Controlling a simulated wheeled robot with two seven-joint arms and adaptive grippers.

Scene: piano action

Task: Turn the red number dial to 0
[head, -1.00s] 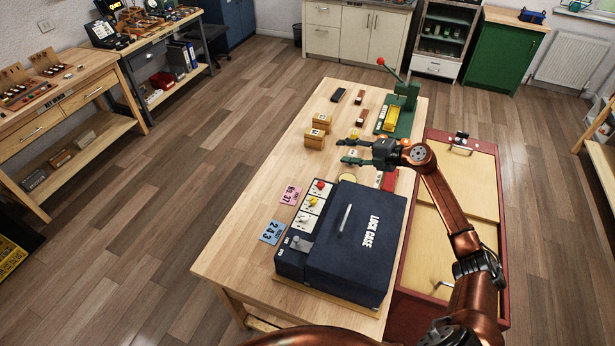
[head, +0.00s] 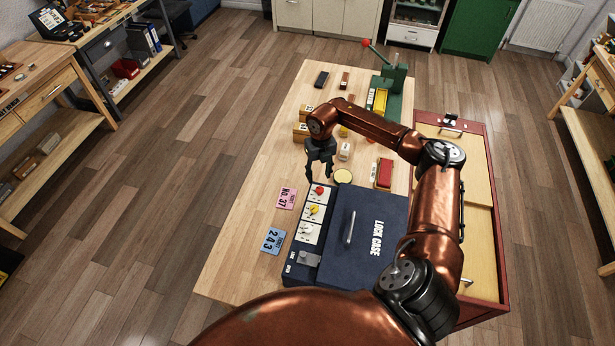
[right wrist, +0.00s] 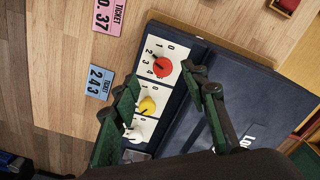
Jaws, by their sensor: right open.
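The red number dial (head: 319,190) is the far one of three dials on the white strip of the dark blue lock case (head: 372,222). In the right wrist view the red dial (right wrist: 162,66) has numbers 0 to 4 beside it; its dark mark points to the upper left, around 2 or 3. The yellow dial (right wrist: 147,107) and white dial (right wrist: 134,132) follow below. My right gripper (head: 319,176) points down, open and empty, above the case's far left end near the red dial. In the wrist view its fingers (right wrist: 163,82) spread over the dial strip. My left gripper is not in view.
A pink ticket (head: 286,198) and a blue ticket (head: 272,241) lie left of the case.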

